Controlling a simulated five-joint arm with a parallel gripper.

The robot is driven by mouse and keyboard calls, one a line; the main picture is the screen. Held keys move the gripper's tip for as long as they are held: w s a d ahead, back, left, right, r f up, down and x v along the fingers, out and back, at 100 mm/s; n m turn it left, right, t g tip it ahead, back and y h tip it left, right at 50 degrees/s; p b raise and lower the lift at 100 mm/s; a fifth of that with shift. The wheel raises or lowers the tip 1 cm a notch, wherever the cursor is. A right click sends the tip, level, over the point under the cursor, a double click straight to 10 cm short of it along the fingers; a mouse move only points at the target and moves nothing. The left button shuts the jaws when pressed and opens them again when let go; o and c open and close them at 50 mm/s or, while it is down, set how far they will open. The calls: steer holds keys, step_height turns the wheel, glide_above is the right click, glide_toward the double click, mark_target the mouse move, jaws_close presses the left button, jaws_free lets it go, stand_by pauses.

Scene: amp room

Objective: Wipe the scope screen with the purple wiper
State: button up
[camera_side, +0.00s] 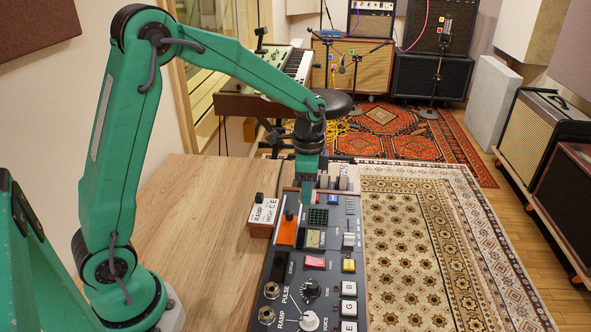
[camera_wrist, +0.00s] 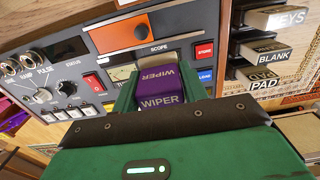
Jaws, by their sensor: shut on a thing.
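The purple wiper (camera_wrist: 160,99) is clamped between the green fingers of my gripper (camera_wrist: 160,84) in the wrist view, its WIPER lettering facing the camera. In the side view my gripper (camera_side: 306,190) points down over the far part of the console, and I cannot make out the wiper there. The scope screen (camera_side: 318,217), a small dark gridded square, lies just nearer than the gripper. In the wrist view the wiper and fingers hide most of the screen area below the SCOPE label. I cannot tell whether the wiper touches the screen.
The console (camera_side: 264,293) carries knobs, switches and an orange panel (camera_side: 287,230). A pale meter (camera_side: 315,238) sits beside the screen. A holder with labelled blocks, including a BLANK block (camera_wrist: 265,51), stands right in the wrist view.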

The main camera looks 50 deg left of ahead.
steer(key=shift+r, duration=1.25)
